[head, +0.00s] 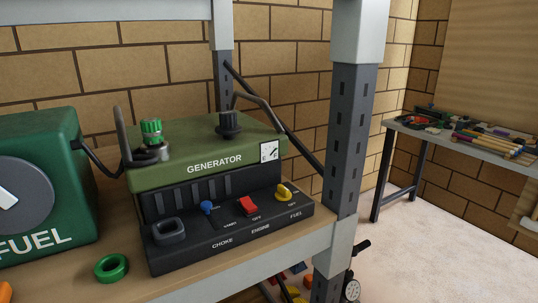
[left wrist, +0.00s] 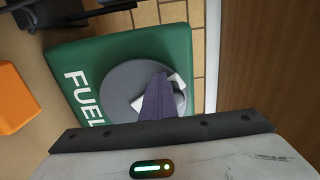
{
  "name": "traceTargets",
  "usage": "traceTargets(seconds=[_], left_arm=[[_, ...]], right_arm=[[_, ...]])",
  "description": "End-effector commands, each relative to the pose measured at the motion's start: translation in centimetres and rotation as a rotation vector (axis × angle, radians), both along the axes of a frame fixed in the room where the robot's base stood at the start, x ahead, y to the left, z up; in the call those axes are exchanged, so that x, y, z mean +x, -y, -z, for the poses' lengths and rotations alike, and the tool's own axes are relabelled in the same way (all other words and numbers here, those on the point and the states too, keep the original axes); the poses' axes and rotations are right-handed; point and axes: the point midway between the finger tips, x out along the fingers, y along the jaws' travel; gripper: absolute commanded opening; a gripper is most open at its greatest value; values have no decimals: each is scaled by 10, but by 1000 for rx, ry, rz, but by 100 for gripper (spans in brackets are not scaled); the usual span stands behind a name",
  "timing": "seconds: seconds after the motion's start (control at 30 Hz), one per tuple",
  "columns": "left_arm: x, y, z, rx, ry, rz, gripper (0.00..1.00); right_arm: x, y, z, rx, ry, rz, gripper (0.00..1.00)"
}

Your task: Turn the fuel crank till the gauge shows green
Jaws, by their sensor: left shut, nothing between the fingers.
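A dark green box marked FUEL (head: 75,160) stands at the left edge of the head view, cut off. Its front carries a round grey disc (head: 38,205) with a white bar (head: 8,196) across it. In the left wrist view the disc (left wrist: 118,84) shows, with the white bar (left wrist: 138,103) partly hidden behind my left gripper (left wrist: 160,78). That gripper is shut and empty, its fingers in front of the disc; I cannot tell whether they touch the bar. A small white E–F gauge (head: 269,152) with a dark needle sits on the green generator (head: 200,155). My right gripper is not in view.
The generator's black panel has a blue choke knob (head: 207,207), a red engine switch (head: 247,206) and a yellow fuel knob (head: 283,192). A green ring (head: 111,267) lies on the wooden shelf. A metal post (head: 352,140) stands right of it. An orange object (left wrist: 16,98) lies near the box.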

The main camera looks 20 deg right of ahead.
Motion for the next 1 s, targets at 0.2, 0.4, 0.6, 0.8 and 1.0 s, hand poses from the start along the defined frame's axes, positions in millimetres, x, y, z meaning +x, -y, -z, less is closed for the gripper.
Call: traceTargets(seconds=[0.2, 0.4, 0.6, 0.8, 1.0], left_arm=[[0, 1, -3, 1, 1, -1, 0], [2, 6, -8, 1, 3, 1, 0], [4, 17, -18, 1, 2, 0, 0], [4, 17, -17, 2, 0, -1, 0], [7, 27, -22, -1, 2, 2, 0]], right_arm=[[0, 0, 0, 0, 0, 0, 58], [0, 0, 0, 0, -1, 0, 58], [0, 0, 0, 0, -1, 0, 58], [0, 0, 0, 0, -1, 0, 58], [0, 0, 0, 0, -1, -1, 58]])
